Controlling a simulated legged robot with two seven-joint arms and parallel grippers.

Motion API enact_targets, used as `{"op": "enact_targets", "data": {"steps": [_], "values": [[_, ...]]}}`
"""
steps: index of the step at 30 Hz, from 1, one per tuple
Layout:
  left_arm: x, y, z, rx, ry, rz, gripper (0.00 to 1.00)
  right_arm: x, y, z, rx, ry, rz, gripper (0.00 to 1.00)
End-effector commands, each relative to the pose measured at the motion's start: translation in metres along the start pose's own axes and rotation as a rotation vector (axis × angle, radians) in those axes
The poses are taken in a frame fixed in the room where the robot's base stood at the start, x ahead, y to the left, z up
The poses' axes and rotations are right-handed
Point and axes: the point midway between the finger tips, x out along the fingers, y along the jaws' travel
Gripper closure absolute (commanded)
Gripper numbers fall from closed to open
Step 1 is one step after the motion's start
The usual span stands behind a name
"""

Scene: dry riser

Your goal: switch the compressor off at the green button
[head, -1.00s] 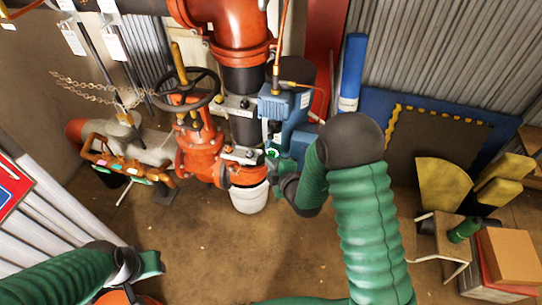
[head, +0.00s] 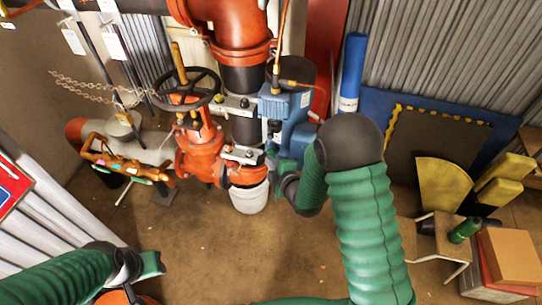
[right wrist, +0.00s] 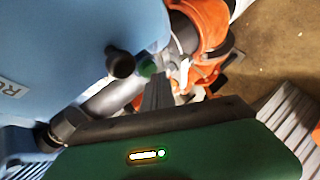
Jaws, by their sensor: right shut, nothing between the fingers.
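The compressor (head: 296,105) is a blue machine beside the vertical pipe in the head view. Its blue body (right wrist: 75,45) fills the upper left of the right wrist view. The green button (right wrist: 147,68) shows there on its side, next to a black knob (right wrist: 120,63). My right gripper (head: 273,158) is shut and empty, low at the compressor's front. In the right wrist view its dark fingertips (right wrist: 156,88) point at the button, close to it; contact cannot be told. My left gripper (head: 155,264) is at the lower left, far from the compressor; its jaw state is unclear.
A red valve (head: 197,145) with a black handwheel (head: 187,90) stands left of the compressor. A white bucket (head: 249,197) is below the pipe. A stool (head: 447,235) and boxes (head: 512,255) stand at the right. The middle floor is clear.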

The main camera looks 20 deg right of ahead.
Motion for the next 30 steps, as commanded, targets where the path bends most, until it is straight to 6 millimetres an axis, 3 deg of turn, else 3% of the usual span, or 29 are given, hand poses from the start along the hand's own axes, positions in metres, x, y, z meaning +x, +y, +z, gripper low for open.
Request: {"op": "enact_targets", "data": {"steps": [5,21,30], "values": [[0.000,0.000,0.000,0.000,0.000,0.000,0.64,-0.001,-0.002,-0.002,0.000,0.001,-0.001,1.00],[0.007,0.000,0.002,0.000,0.000,0.000,0.64,-0.041,-0.031,-0.030,0.000,0.000,-0.002,1.00],[0.007,0.000,0.002,0.000,0.000,0.000,0.64,-0.042,-0.030,-0.030,0.013,-0.004,-0.008,1.00]]}}
